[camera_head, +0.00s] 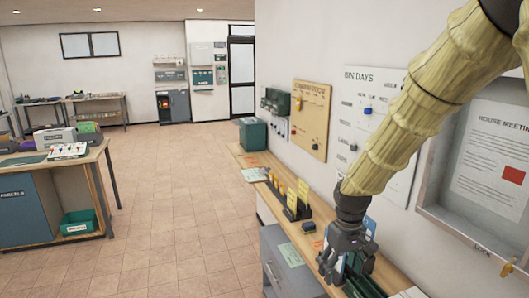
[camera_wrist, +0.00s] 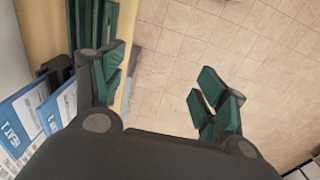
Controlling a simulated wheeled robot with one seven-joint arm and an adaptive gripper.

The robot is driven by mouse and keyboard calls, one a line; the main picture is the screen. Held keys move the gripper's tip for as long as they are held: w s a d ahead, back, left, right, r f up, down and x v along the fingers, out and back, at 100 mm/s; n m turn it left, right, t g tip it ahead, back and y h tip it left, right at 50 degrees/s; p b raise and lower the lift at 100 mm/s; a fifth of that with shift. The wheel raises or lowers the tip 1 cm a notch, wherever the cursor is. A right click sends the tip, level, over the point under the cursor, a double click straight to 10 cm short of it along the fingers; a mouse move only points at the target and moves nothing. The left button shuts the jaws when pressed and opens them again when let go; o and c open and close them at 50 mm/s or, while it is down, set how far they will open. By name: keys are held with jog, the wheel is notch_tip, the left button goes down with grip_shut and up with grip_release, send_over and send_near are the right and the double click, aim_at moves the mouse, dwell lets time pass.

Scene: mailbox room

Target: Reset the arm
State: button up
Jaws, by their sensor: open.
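My arm, in a yellow ribbed sleeve, comes in from the upper right in the head view and bends down over the wooden wall shelf (camera_head: 268,212). My gripper (camera_head: 334,272) hangs at its end, above the shelf's front edge near a dark green holder (camera_head: 362,284). In the wrist view my gripper (camera_wrist: 165,90) has its green-padded fingers wide apart, with tiled floor between them and nothing held. The left finger overlaps the shelf edge in the picture; whether it touches anything I cannot tell.
Blue-and-white leaflets (camera_wrist: 48,112) lie beside the left finger. A dark rack with yellow cards (camera_head: 290,204) and a green box (camera_head: 252,134) stand along the shelf. A grey cabinet (camera_head: 288,264) is below. A framed notice board (camera_head: 480,165) hangs right. Tiled floor (camera_head: 170,200) is clear.

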jog(key=s+f+m+b, duration=0.15)
jog(key=s+f, duration=0.45)
jog(key=f, duration=0.9)
jog(key=s+f+m+b, duration=0.1)
jog(key=s+f+b, duration=0.35)
jog(key=f, duration=1.05)
jog(key=s+d+f+m+b, duration=0.1)
jog(key=s+f, duration=0.8)
jog(key=s, duration=0.3)
jog(key=s+d+f+m+b, duration=0.1)
jog(key=s+f+b, duration=0.1)
jog(key=s+f, duration=0.6)
jog(key=s, duration=0.4)
jog(key=shift+s+d+f+b, duration=0.15)
jog(key=shift+d+f+b, duration=0.15)
jog(key=shift+f, duration=0.1)
